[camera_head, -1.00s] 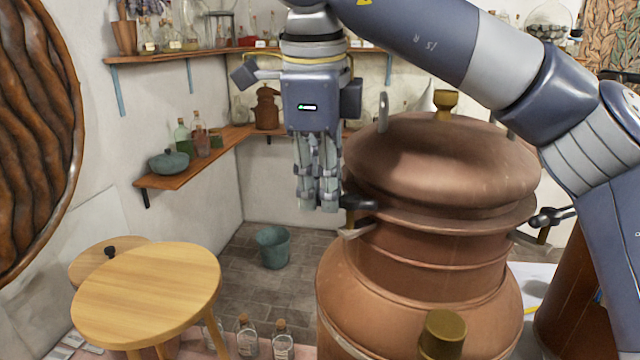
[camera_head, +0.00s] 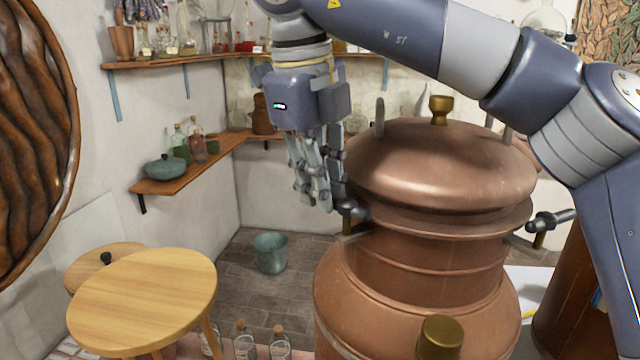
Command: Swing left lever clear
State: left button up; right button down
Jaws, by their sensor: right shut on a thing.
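A large copper still (camera_head: 415,290) stands right of centre, with a domed copper lid (camera_head: 440,165) on top. The left lever (camera_head: 350,208) is a dark handle at the left edge of the still's rim, partly hidden by my gripper. My right gripper (camera_head: 328,200) comes down from above at the rim's left side, its fingers closed at the lever. The right lever (camera_head: 552,220) is a dark handle that sticks out to the right of the rim. My left gripper does not show.
A round wooden table (camera_head: 145,295) stands at the lower left. A teal bucket (camera_head: 270,252) is on the floor, and several bottles (camera_head: 245,340) stand in front. Wooden shelves (camera_head: 190,170) with jars line the wall. A brass knob (camera_head: 440,108) tops the lid.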

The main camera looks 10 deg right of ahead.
jog(key=shift+r, duration=0.25)
jog(key=c, duration=1.6)
grip_release()
jog(key=shift+f, duration=0.1)
notch_tip(320, 180, up, 12)
jog(key=s+a, duration=0.1)
jog(key=shift+s+a, duration=0.2)
jog(key=shift+a, duration=0.15)
jog(key=shift+f, duration=0.1)
